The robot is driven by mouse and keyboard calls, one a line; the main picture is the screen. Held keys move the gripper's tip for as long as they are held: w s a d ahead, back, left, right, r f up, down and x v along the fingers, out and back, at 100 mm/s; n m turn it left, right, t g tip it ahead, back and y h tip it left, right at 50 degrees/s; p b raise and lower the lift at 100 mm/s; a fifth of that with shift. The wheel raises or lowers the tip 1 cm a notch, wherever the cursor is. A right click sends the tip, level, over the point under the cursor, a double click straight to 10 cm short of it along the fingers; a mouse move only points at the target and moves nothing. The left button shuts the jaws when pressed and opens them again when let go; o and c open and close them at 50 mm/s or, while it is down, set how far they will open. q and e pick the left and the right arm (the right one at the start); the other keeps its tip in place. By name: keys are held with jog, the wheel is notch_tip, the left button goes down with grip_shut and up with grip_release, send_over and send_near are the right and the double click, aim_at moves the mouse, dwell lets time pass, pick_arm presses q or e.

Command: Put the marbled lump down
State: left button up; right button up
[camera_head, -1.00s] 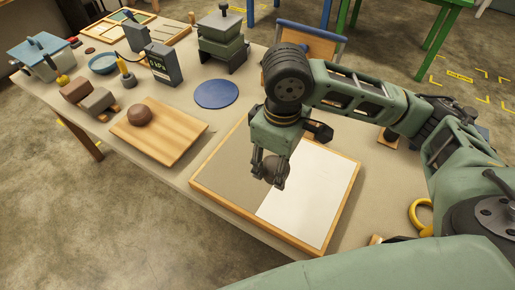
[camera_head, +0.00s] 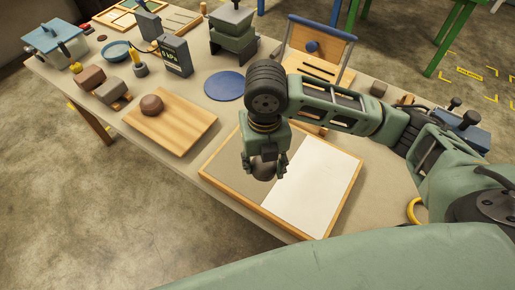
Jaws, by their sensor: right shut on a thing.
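My right gripper (camera_head: 265,168) points down and is shut on a dark, rounded lump (camera_head: 264,172), which shows between its fingers. Its marbling is too small to make out. The lump is seen against the grey-brown half of a wood-framed two-tone board (camera_head: 228,180); the other half is white (camera_head: 312,180). I cannot tell whether the lump touches the board. Another round brown lump (camera_head: 151,105) sits on a plain wooden board (camera_head: 175,125) to the left. My left gripper is out of view.
A blue disc (camera_head: 224,86) lies behind the two boards. A meter box (camera_head: 175,57), brown and grey blocks (camera_head: 110,90), a blue bowl (camera_head: 116,50) and a grey-green stand (camera_head: 230,35) fill the back left. A yellow ring (camera_head: 413,211) is at the right.

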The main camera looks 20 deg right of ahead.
jog(key=n, duration=0.4)
jog(key=shift+w+a+f+n+p, duration=0.2)
jog(key=shift+a+n+p, duration=0.1)
jog(key=shift+a, duration=0.1)
jog(key=w+f, duration=0.2)
jog(key=w, duration=0.1)
jog(key=w+d+f+p, duration=0.1)
jog(key=w+f, duration=0.1)
jog(key=w, duration=0.2)
jog(key=w+d+f, duration=0.1)
jog(key=w+f, duration=0.1)
jog(key=w, duration=0.2)
jog(key=shift+w+f+p, duration=0.1)
jog(key=shift+f+p, duration=0.25)
jog(key=shift+f, duration=0.05)
notch_tip(320, 180, down, 4)
jog(key=shift+r+p, duration=0.2)
jog(key=shift+p, duration=0.35)
jog(key=shift+f, duration=0.25)
jog(key=shift+f, duration=0.2)
jog(key=o, duration=1.4)
jog(key=shift+c, duration=0.2)
notch_tip(320, 180, up, 12)
jog(key=b, duration=0.1)
jog(key=shift+r+b, duration=0.2)
jog(key=shift+b, duration=0.15)
